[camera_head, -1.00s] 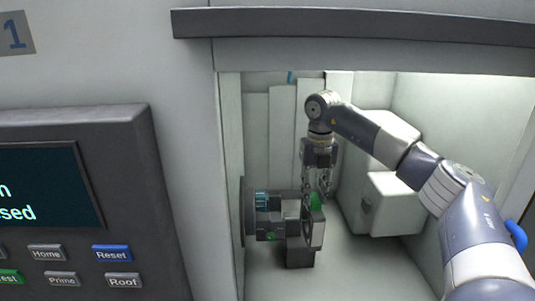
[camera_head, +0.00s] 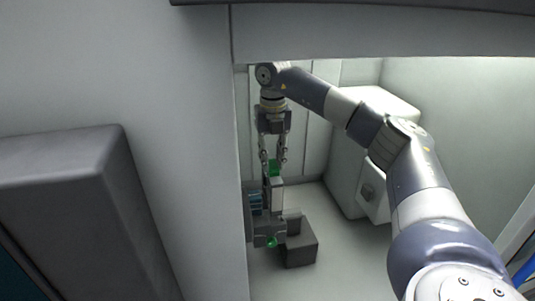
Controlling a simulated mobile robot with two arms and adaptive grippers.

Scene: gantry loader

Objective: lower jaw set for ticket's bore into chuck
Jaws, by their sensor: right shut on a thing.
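The jaw set hangs upright below the fingers. It is at the chuck (camera_head: 256,204), a grey body with pale blue strips at the left side of the enclosure. In this view the jaw set overlaps the chuck's right part; I cannot tell whether it is seated or only in front. A green round knob (camera_head: 272,242) shows low on the chuck. The ticket and my left gripper are not in view.
A dark grey block (camera_head: 301,250) stands on the floor just right of the chuck. A white housing (camera_head: 348,185) stands at the back right. The door frame's left edge (camera_head: 240,180) and top beam (camera_head: 380,35) bound the opening. The control panel (camera_head: 75,200) is at left.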

